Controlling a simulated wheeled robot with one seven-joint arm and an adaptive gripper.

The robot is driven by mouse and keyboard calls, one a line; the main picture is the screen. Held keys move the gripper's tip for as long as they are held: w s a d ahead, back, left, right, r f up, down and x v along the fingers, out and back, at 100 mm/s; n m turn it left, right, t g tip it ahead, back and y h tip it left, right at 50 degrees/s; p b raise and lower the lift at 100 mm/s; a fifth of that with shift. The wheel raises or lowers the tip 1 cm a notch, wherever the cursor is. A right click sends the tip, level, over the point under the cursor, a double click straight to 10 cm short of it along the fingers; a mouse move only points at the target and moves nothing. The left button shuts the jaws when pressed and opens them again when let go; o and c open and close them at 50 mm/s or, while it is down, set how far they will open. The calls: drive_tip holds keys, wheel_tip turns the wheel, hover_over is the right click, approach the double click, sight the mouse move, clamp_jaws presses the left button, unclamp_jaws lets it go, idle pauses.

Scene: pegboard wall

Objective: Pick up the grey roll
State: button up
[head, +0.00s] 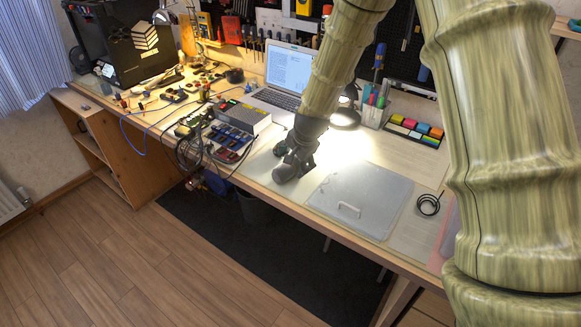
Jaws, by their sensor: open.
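A dark grey cylinder (284,173), which looks like the grey roll, lies on its side near the front edge of the workbench. My dark gripper (293,159) reaches down from above right and is right at the roll's upper end. Its jaws are open. The gripper covers the roll's far part, so I cannot tell whether the fingers touch it or straddle it.
A grey board (362,196) with a handle lies right of the roll on the workbench (400,150). A metal box (245,117) and cables are to the left. A laptop (283,80) stands behind. A black coil (428,205) lies farther right.

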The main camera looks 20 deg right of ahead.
sight(290, 167)
drive_tip(key=shift+x, duration=1.85)
drive_tip(key=shift+a+f, duration=0.15)
drive_tip(key=shift+s, duration=0.1)
drive_tip(key=c, duration=1.3)
